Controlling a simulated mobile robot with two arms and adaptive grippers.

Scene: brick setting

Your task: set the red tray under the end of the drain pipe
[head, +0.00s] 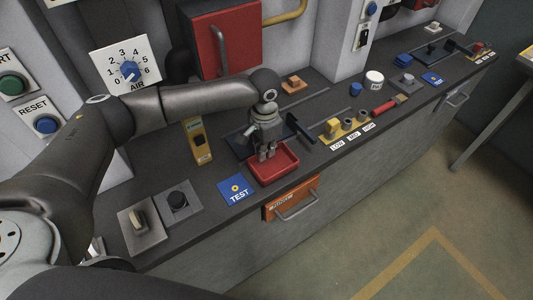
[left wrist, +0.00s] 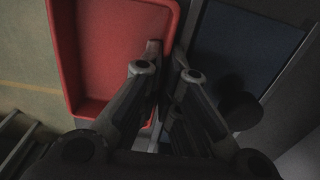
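The red tray (head: 288,158) sits at the front edge of the dark counter, just in front of a dark blue plate. My left gripper (head: 266,154) points down at the tray's back wall. In the left wrist view the tray (left wrist: 100,55) fills the upper left, and my left gripper (left wrist: 166,58) has one finger inside it and one outside. The fingers are close together on the tray's side wall. The tray looks empty where it shows. I cannot clearly make out the drain pipe's end; my arm covers part of the back wall. My right gripper is not in view.
A blue TEST card (head: 236,190) lies left of the tray, and a yellow device (head: 198,142) stands behind it. A black bar (head: 300,129) and yellow-based knobs (head: 345,127) are to the right. An orange drawer (head: 291,199) with a handle is below the counter edge.

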